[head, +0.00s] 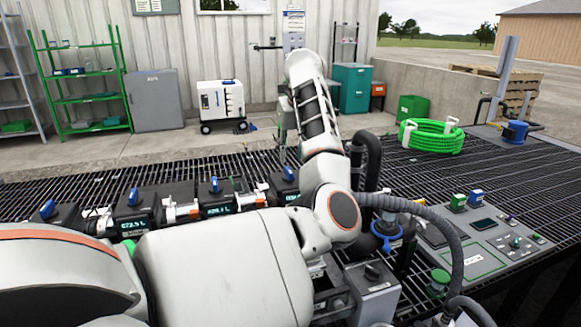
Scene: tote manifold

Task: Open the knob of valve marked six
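A row of black valve units runs along the left of the grated deck. Blue knobs show on top: one at the far left (47,209), one beside it (133,197), a third (215,184), and one at the right end (288,173). Two displays are lit with readings in litres. I cannot read a six on any unit. My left arm crosses the front and bends upward. My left gripper (283,150) is mostly hidden behind its forearm, seemingly above the right-end knob; its fingers are not clear. My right gripper is not in view.
A control panel (485,262) with switches lies at the right. A green hose coil (431,137) and a blue-capped fitting (515,131) sit on the grating behind it. A white wheeled unit (221,101) and green shelves (85,87) stand by the wall.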

